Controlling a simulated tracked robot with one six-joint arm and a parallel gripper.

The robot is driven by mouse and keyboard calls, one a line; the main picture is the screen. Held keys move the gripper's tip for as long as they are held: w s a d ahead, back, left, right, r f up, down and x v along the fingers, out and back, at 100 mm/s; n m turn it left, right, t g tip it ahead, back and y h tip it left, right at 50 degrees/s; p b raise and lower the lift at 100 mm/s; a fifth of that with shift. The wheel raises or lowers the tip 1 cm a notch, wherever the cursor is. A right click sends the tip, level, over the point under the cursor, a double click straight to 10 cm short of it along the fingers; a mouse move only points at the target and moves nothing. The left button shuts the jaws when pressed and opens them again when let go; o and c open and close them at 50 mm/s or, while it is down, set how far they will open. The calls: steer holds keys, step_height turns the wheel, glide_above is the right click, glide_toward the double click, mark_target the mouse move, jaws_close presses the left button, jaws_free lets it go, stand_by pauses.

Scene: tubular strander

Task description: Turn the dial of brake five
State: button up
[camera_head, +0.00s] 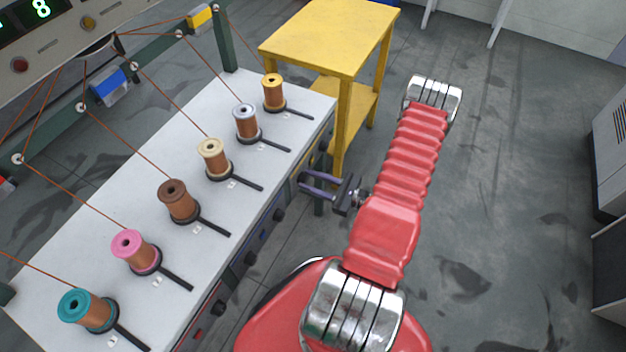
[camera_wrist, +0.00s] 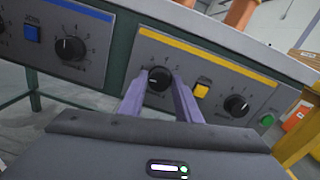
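The wrist view shows a grey panel with a yellow stripe (camera_wrist: 215,62) on the table's front. It carries a black dial (camera_wrist: 158,78) with a white pointer mark and another black dial (camera_wrist: 236,104) to the right. My gripper (camera_wrist: 159,84) is open, with its two purple fingers on either side of the left dial; I cannot tell whether they touch it. In the head view my gripper (camera_head: 318,184) is at the table's far front edge, and the dial there is hidden. I cannot read which dial belongs to brake five.
A yellow button (camera_wrist: 201,91) sits between the two dials. A blue-striped panel with its own dial (camera_wrist: 70,47) and blue button (camera_wrist: 32,33) lies left. Several spools with black levers stand on the white table (camera_head: 105,175). A yellow stand (camera_head: 330,35) is close beyond my gripper.

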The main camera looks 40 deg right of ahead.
steer(key=c, duration=0.6)
steer(key=shift+m, duration=0.9)
steer(key=shift+d, duration=0.1)
steer(key=o, duration=1)
steer(key=shift+o, duration=0.2)
steer(key=shift+s, duration=0.1)
